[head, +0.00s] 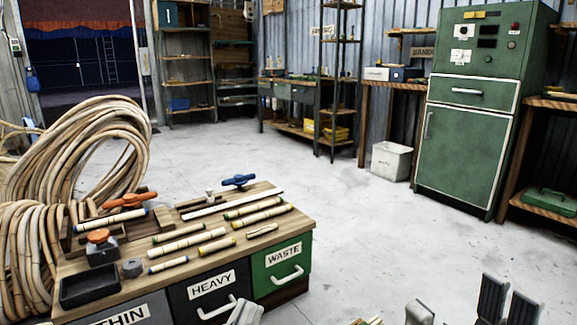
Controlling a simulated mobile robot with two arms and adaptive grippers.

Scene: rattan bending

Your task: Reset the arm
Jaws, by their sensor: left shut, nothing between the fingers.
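A small pale grey part of my left gripper (245,313) shows at the bottom edge, in front of the drawer cabinet's lower front. It is cut off by the frame and appears shut, with nothing seen in it. The cabinet's wooden top (165,222) carries several short rattan pieces (178,243), a blue-handled tool (238,181), an orange-handled tool (124,200) and a black tray (89,286). Its drawers read THIN, HEAVY (212,285) and WASTE (282,262).
Large rattan coils (110,125) stand at the left. A green cabinet (468,140) and a white bin (391,161) stand at the back right. The middle floor (350,235) is clear.

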